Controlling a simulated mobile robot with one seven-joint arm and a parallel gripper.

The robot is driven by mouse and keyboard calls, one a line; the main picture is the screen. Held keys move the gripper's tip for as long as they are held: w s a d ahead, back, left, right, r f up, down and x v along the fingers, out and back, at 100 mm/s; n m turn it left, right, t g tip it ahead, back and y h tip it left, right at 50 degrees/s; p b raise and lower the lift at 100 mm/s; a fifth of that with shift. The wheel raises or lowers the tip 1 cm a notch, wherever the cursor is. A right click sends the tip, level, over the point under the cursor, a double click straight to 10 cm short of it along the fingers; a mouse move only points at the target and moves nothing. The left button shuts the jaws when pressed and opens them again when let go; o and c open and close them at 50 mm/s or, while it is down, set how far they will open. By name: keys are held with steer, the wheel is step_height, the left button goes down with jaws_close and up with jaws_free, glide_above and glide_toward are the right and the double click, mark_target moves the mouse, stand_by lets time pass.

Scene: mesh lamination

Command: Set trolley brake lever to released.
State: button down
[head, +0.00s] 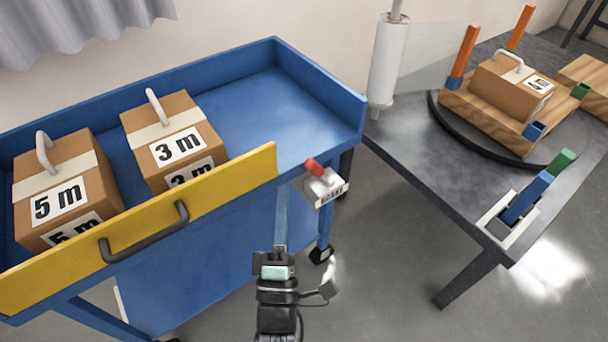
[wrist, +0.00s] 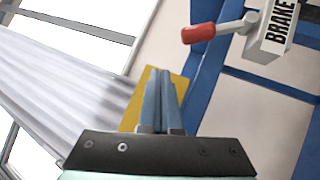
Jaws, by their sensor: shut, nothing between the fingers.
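The brake lever has a red grip (head: 314,166) and sits on a white box labelled BRAKE (head: 325,188) at the front right corner of the blue trolley (head: 262,95). In the wrist view the red grip (wrist: 199,33) points left from a grey arm on the brake box (wrist: 270,38). My gripper (head: 280,247) is below and left of the lever in the head view, apart from it. In the wrist view my gripper's fingers (wrist: 158,85) are together and empty, with the lever up and to the right of them.
Two cartons, marked 5 m (head: 62,195) and 3 m (head: 178,145), stand on the trolley behind a yellow front panel (head: 222,187) with a dark handle (head: 150,238). A grey table (head: 410,150) is at right, with a carton (head: 510,85) on a wooden turntable. Open floor lies between.

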steer(key=s+f+n+h, duration=0.1)
steer(key=s+f+n, duration=0.1)
steer(key=s+f, duration=0.4)
step_height(320, 180, down, 2)
steer(key=shift+s+f+n+g+h, duration=0.15)
steer(key=shift+f+n+g+h, duration=0.15)
steer(key=shift+n+g, duration=0.1)
steer(key=shift+a+r, duration=0.1)
steer(key=b, duration=0.2)
glide_toward(319, 171)
steer(key=w+a, duration=0.5)
steer(key=shift+w+d+r+b, duration=0.15)
steer(key=shift+w+d+r, duration=0.1)
steer(key=shift+d, duration=0.25)
steer(key=shift+w+d+r+b, duration=0.15)
steer(key=shift+w+d+r, duration=0.1)
steer(key=shift+d, duration=0.3)
steer(key=shift+w+d+r+b, duration=0.15)
steer(key=shift+w+d+r, duration=0.15)
steer(key=shift+d, duration=0.2)
steer(key=shift+r+p, duration=0.2)
steer(key=shift+p, duration=0.2)
steer(key=shift+r+m+g+p, duration=0.1)
steer(key=shift+m+g+p, duration=0.2)
steer(key=shift+p, duration=0.4)
